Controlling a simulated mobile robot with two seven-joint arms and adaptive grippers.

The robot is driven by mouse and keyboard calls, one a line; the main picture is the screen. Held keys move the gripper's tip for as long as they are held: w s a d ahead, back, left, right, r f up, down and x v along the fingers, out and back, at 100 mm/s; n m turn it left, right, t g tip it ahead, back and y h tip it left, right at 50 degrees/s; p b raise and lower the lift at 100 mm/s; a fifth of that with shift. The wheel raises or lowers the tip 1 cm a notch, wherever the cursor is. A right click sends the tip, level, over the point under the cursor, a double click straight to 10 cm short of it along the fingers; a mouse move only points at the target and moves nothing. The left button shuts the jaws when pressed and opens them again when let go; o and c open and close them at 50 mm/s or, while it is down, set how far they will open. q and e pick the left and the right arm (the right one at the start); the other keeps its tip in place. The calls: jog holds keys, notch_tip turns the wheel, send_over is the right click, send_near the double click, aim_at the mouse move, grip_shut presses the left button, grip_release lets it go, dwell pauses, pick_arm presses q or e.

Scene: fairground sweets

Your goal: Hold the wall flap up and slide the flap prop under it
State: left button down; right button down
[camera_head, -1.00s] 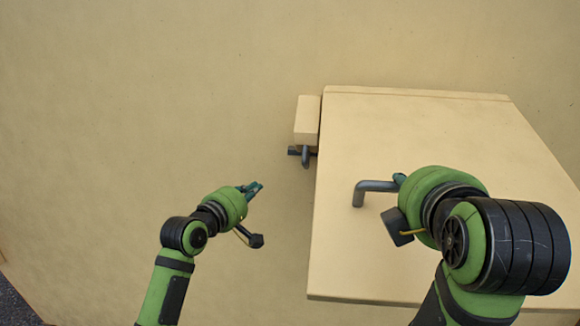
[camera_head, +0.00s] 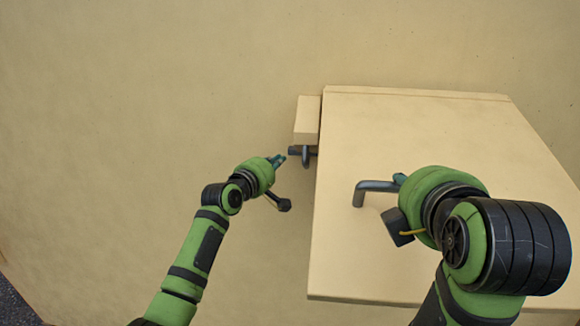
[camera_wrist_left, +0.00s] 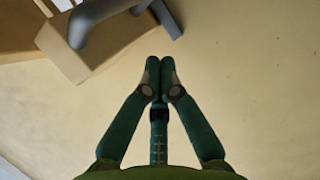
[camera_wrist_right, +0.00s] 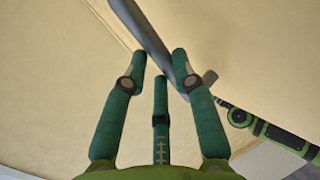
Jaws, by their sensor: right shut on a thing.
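The wall flap (camera_head: 420,240) is a wide pale panel standing out from the wall, with a grey bent handle (camera_head: 360,192). My right gripper (camera_head: 400,180) is shut on this handle; in the right wrist view the bar (camera_wrist_right: 150,38) passes between its fingers (camera_wrist_right: 160,68). A pale block with a grey handle (camera_head: 306,155), seemingly the flap prop (camera_head: 306,120), sits at the flap's left edge. It also shows at upper left in the left wrist view (camera_wrist_left: 75,62). My left gripper (camera_head: 280,160) is just left of the prop's handle, fingertips (camera_wrist_left: 160,68) together and empty.
The plain pale wall (camera_head: 160,90) fills the left and top of the head view. A dark strip of floor (camera_head: 15,300) shows at the lower left.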

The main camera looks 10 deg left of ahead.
aim_at(306, 163)
pick_arm(q)
jog(key=shift+s+d+f, duration=0.15)
jog(key=shift+d, duration=0.75)
jog(key=shift+s+d+f, duration=0.1)
jog(key=shift+d+f, duration=0.05)
jog(key=shift+d, duration=0.7)
pick_arm(e)
jog(key=shift+r, duration=0.15)
pick_arm(q)
jog(key=d, duration=0.7)
jog(key=shift+d, duration=0.4)
jog(key=shift+a, duration=0.1)
jog(key=a, duration=0.3)
jog(key=shift+w+a+r, duration=0.15)
jog(key=shift+a+r, duration=0.2)
jog(key=shift+a, duration=0.05)
jog(key=v, duration=1)
